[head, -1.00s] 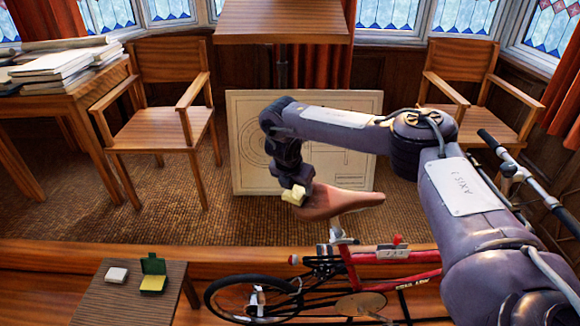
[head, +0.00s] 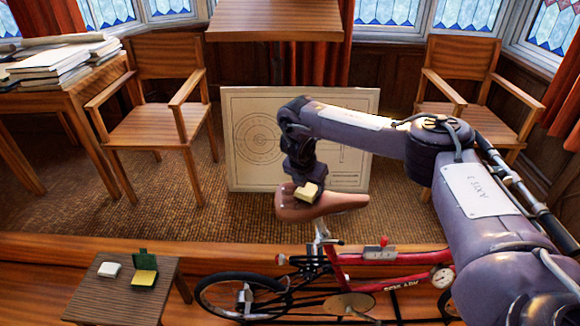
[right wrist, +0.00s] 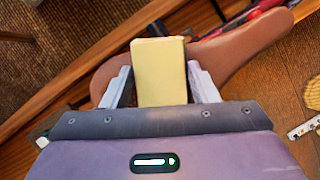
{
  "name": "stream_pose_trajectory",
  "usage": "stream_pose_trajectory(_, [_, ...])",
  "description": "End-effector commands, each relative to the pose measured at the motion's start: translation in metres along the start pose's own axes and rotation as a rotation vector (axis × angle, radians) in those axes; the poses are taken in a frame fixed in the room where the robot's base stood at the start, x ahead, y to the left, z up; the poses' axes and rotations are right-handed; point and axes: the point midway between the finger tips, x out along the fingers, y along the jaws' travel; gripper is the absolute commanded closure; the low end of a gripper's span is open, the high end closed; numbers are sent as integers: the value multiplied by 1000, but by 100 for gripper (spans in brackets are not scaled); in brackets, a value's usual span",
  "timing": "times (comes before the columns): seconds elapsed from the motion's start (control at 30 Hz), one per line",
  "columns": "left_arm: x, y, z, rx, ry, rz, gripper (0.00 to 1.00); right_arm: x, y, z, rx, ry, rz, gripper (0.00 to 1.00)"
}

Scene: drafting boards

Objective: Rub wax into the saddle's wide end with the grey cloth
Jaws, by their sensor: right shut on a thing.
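The brown leather saddle (head: 335,203) tops the red bicycle, wide end to the left and narrow nose to the right. It also shows in the right wrist view (right wrist: 235,45). My right gripper (head: 303,188) is over the wide end, shut on a pale yellow pad (right wrist: 160,75). I see no grey cloth in it. The pad is at the saddle's top; I cannot tell whether it touches. An open green tin (head: 144,278) with yellow wax and a small whitish block (head: 108,269) sit on the low table. My left gripper is out of view.
The low wooden table (head: 95,300) stands at the front left. The red bicycle frame (head: 360,258) runs below the saddle. A drawing board (head: 235,170) leans behind. Wooden chairs stand left (head: 150,125) and right (head: 455,75).

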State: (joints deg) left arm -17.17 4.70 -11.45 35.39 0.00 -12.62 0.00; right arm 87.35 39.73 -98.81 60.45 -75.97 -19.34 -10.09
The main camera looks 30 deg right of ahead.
Motion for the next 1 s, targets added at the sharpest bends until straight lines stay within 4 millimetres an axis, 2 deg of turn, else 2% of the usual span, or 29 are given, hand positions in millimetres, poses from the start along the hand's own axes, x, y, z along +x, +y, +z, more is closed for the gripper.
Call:
stream_pose_trajectory(0.03, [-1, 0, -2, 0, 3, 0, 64, 1, -1, 0, 0, 1, -2, 68])
stream_pose_trajectory(0.17, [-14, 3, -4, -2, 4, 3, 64, -20, 1, 10, -1, -1, 2, 68])
stream_pose_trajectory(0.3, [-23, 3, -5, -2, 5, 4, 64, -30, 1, 14, -3, -1, 1, 68])
stream_pose_trajectory(0.8, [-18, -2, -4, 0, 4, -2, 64, -65, 3, 36, -8, -1, 5, 68])
stream_pose_trajectory(1.0, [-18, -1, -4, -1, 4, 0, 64, -70, 3, 38, -10, -1, 5, 68])
